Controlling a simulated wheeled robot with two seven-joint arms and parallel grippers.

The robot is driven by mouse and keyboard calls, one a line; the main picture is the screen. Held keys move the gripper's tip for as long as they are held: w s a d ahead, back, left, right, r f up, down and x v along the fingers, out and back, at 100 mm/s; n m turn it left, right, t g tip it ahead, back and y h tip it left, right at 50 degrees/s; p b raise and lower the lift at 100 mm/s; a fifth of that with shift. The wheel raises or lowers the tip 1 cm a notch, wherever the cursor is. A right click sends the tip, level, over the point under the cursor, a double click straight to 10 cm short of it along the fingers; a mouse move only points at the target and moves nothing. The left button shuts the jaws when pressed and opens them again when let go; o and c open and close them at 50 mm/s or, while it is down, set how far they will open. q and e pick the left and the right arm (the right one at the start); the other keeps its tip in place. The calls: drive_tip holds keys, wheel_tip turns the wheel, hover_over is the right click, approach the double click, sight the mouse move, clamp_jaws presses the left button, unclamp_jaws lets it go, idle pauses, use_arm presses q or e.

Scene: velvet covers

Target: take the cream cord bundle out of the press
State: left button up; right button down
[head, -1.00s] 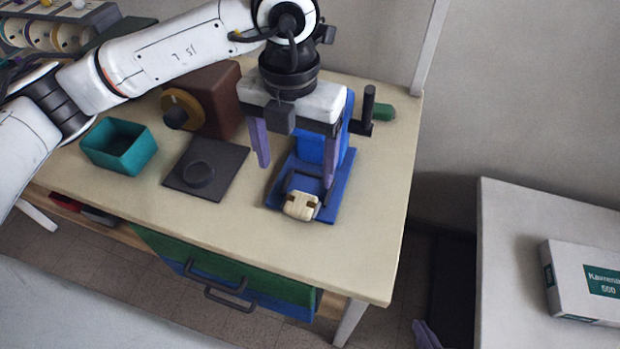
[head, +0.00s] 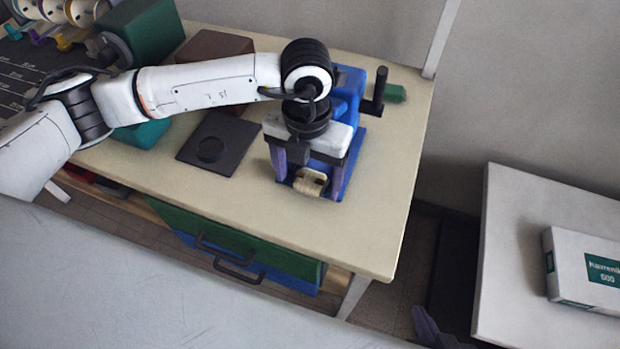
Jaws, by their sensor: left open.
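The blue press (head: 349,88) stands near the right end of the cream-topped table, with a black upright handle (head: 379,90) at its back right. The cream cord bundle (head: 311,184) lies at the front of the press base. My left gripper (head: 308,183) is open and low over the press, its purple fingers on either side of the bundle. Whether they touch it I cannot tell. My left wrist hides much of the press. A purple part of my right gripper (head: 430,326) shows at the bottom edge; its jaws cannot be made out.
A dark plate with a round piece (head: 219,143) lies left of the press. A teal box (head: 141,134), partly covered by my arm, and a brown block (head: 215,45) stand further left. A white table (head: 540,215) with a labelled box (head: 585,270) is at the right.

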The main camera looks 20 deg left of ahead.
use_arm(q)
drive_tip(key=c, duration=1.1)
